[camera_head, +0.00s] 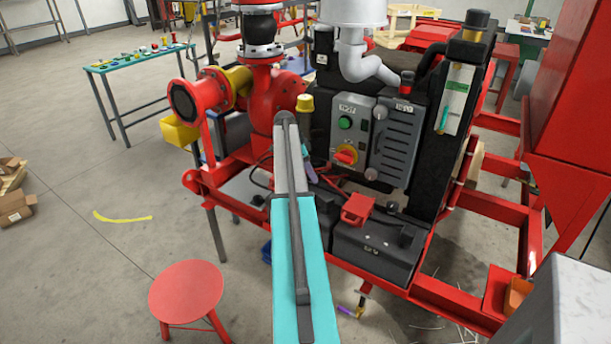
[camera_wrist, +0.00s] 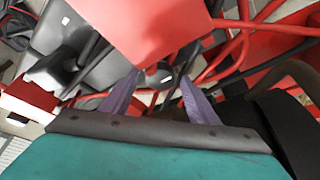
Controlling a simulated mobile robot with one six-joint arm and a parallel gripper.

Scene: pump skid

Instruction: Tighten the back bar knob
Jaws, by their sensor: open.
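My gripper (camera_wrist: 160,84) shows in the wrist view as two pale purple fingers, spread apart with nothing clearly held between them. In the head view my teal forearm hides most of it; a purple finger (camera_head: 311,173) shows beside the control box, above the black battery. I cannot tell for certain which part is the back bar knob. A dark knob-like part (camera_wrist: 55,72) lies on a grey surface at the left of the wrist view, apart from the fingers. A small round grey part (camera_wrist: 158,72) lies beyond the fingertips, partly hidden.
A red block (camera_wrist: 140,25) fills the top of the wrist view close beyond the fingers, with red cables beside it. The control box (camera_head: 360,145), black battery (camera_head: 375,255) with a red cover (camera_head: 357,208), and red pipework (camera_head: 275,95) crowd the skid. Open floor lies left.

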